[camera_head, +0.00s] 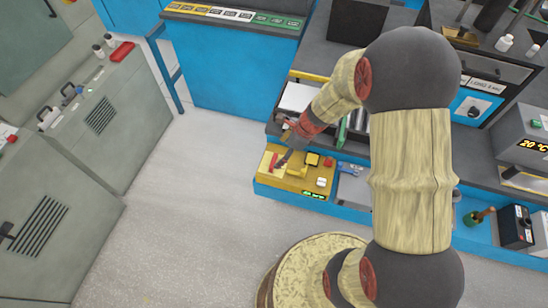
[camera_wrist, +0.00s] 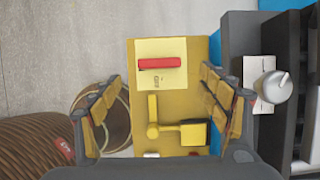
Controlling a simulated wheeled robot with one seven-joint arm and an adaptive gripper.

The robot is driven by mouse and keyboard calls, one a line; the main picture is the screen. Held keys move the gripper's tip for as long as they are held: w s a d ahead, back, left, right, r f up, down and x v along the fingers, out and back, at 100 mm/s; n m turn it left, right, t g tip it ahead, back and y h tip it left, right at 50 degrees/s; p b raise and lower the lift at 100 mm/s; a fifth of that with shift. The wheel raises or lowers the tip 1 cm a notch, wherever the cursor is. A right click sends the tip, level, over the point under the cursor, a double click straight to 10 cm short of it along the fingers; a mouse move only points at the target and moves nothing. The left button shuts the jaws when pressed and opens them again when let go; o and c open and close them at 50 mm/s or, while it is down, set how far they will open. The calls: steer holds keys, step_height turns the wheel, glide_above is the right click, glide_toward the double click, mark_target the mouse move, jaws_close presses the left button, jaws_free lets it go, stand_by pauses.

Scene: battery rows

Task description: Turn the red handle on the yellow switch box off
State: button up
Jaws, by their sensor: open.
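The yellow switch box (camera_head: 296,191) sits on a low blue ledge in the head view, and its yellow face (camera_wrist: 144,46) fills the middle of the wrist view. The red handle (camera_wrist: 159,63) lies crosswise in the wrist picture on a cream plate (camera_wrist: 174,84) with small print. My gripper (camera_head: 284,158) is just over the box in the head view and partly covers the plate. In the wrist view my gripper (camera_wrist: 161,88) is open and empty, its fingers left and right of the box. I cannot tell the fingertips' height above the handle.
A yellow lever (camera_wrist: 153,128) and a yellow block (camera_wrist: 193,133) are on the box near the handle. A silver round-topped object (camera_wrist: 277,86) stands to the right. Grey cabinets (camera_head: 110,110) line the left; open floor (camera_head: 190,200) lies between.

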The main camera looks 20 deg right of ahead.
mark_target(274, 161)
steer(key=b+x, duration=0.2)
steer(key=x, duration=0.5)
steer(key=shift+f, duration=0.3)
steer(key=shift+c, duration=0.3)
steer(key=c, duration=1.1)
